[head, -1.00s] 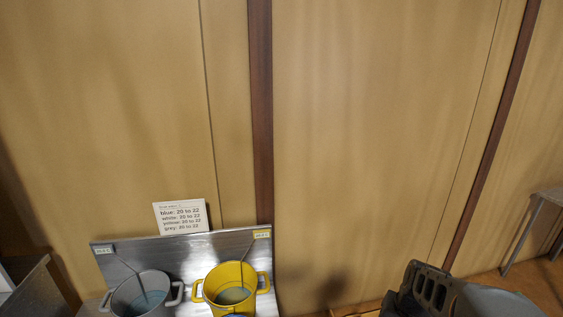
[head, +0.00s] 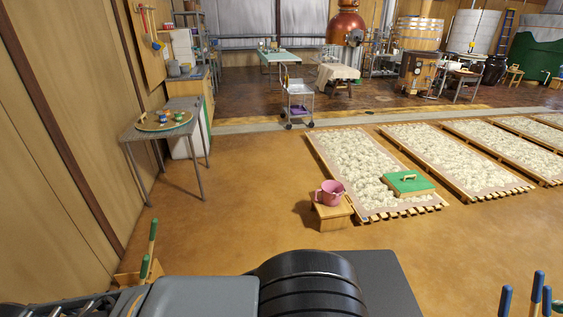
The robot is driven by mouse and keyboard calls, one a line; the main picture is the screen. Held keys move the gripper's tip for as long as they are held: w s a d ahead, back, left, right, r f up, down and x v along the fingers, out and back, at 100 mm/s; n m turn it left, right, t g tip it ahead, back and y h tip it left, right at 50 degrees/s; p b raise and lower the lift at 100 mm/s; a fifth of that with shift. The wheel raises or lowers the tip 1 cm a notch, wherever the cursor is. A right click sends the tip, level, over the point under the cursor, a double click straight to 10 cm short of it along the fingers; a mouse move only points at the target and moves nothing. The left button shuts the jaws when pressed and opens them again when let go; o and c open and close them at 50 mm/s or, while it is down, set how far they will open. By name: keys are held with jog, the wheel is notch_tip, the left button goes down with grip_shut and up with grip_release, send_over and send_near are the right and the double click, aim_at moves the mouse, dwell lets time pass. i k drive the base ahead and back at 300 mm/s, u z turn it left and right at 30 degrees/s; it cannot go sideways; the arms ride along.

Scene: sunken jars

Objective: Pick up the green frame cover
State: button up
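The green frame cover (head: 408,183) is a flat green board with a pale wooden edge and a small light handle on top. It lies in the head view at right of centre, on the near right corner of the nearest drying frame (head: 333,142), which is full of pale white material. My arm shows at the bottom of the view, well short of the cover. My gripper's fingers are not in the picture.
A pink pot (head: 330,193) stands on a small wooden stool (head: 333,215) left of the cover. A grey table (head: 186,131) stands by the left wall. Green-handled tools (head: 152,240) stand at lower left, blue-handled ones (head: 537,290) at lower right. The floor between is clear.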

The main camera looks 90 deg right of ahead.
aim_at(405, 184)
jog(key=z, duration=4.85)
jog(key=i, duration=5.65)
jog(key=u, duration=0.8)
